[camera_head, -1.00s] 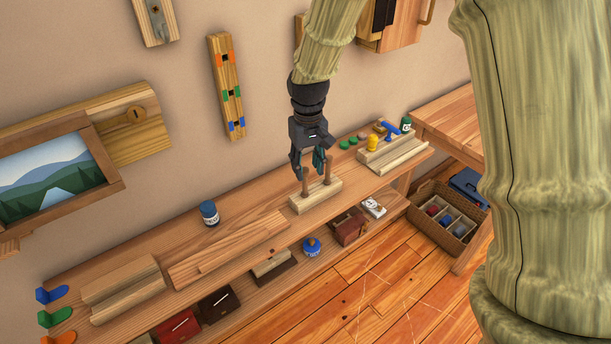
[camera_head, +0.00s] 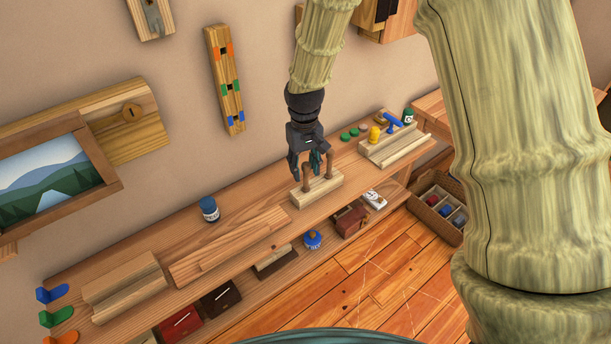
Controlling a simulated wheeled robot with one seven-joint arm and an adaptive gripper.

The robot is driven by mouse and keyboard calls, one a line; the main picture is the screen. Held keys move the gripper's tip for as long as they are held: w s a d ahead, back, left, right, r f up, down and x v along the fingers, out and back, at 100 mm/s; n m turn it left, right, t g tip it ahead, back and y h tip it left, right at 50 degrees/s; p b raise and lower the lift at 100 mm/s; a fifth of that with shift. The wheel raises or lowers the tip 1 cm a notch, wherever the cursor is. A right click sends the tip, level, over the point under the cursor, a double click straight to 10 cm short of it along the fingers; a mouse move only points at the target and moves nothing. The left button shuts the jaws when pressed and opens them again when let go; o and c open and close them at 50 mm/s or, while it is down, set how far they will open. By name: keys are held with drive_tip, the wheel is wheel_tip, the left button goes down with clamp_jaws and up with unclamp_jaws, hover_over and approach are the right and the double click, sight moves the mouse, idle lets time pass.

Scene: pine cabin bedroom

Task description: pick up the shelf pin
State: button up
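Two brown wooden pegs stand upright in a pale wooden block on the bench: a left peg (camera_head: 305,183) and a right peg (camera_head: 331,171). They are the only pin-like things near my gripper; I cannot tell which is meant by the shelf pin. My gripper (camera_head: 305,168) points down over the block (camera_head: 318,192). Its dark fingers are apart, one on each side of the left peg's upper part. I see no clear contact with the peg. The peg's top is partly hidden by the gripper.
The bench (camera_head: 235,210) runs along the wall, with a blue jar (camera_head: 209,210) and a long board (camera_head: 228,245) left of the block. A grooved wooden rest (camera_head: 392,151) with a yellow piece (camera_head: 374,134) and blue tool stands right.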

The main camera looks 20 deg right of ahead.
sight(306, 188)
drive_tip(key=shift+d+f+p, duration=0.2)
drive_tip(key=shift+f+p, duration=0.45)
drive_tip(key=shift+f, duration=1.8)
clamp_jaws()
